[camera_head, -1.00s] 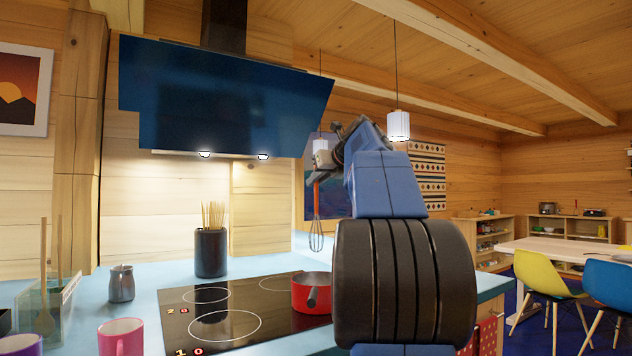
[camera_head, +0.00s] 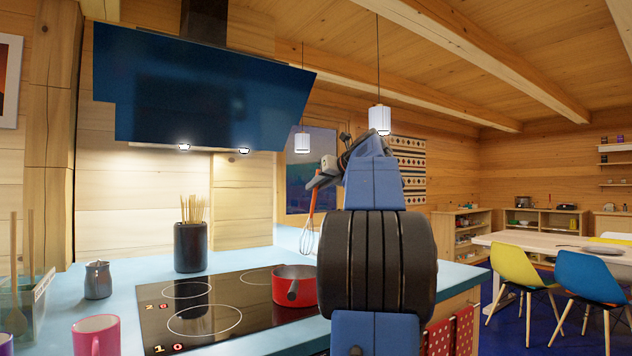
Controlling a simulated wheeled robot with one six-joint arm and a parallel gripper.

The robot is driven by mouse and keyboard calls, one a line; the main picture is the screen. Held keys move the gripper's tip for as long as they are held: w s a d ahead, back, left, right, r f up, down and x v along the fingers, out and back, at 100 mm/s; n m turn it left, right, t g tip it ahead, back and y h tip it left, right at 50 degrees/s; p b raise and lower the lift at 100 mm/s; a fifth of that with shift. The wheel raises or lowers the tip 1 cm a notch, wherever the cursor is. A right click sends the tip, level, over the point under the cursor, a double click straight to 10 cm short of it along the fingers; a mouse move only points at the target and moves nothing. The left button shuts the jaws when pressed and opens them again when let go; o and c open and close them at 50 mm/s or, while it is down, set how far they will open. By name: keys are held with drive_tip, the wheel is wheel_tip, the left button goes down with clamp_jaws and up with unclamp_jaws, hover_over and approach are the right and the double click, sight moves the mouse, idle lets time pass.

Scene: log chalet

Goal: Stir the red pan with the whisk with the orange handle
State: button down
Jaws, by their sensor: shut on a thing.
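My gripper (camera_head: 317,181) is shut on the top of the orange handle.
A blue range hood (camera_head: 200,92) hangs over the cooktop. A dark holder (camera_head: 190,247) with thin sticks, a metal pitcher (camera_head: 98,280) and a pink mug (camera_head: 97,335) stand on the blue counter to the left. White pendant lamps (camera_head: 379,120) hang near my arm.

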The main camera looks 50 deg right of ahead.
sight(310, 221)
drive_tip(key=shift+w+a+f, duration=0.1)
drive_tip(key=shift+a+f, duration=0.3)
drive_tip(key=shift+f, duration=1.6)
drive_tip(key=shift+w+a+f, duration=0.1)
drive_tip(key=shift+a+f, duration=0.3)
drive_tip(key=shift+f, duration=1.6)
drive_tip(key=shift+w+a+f, duration=0.1)
drive_tip(key=shift+a+f, duration=0.3)
drive_tip(key=shift+f, duration=1.6)
drive_tip(key=shift+w, duration=0.15)
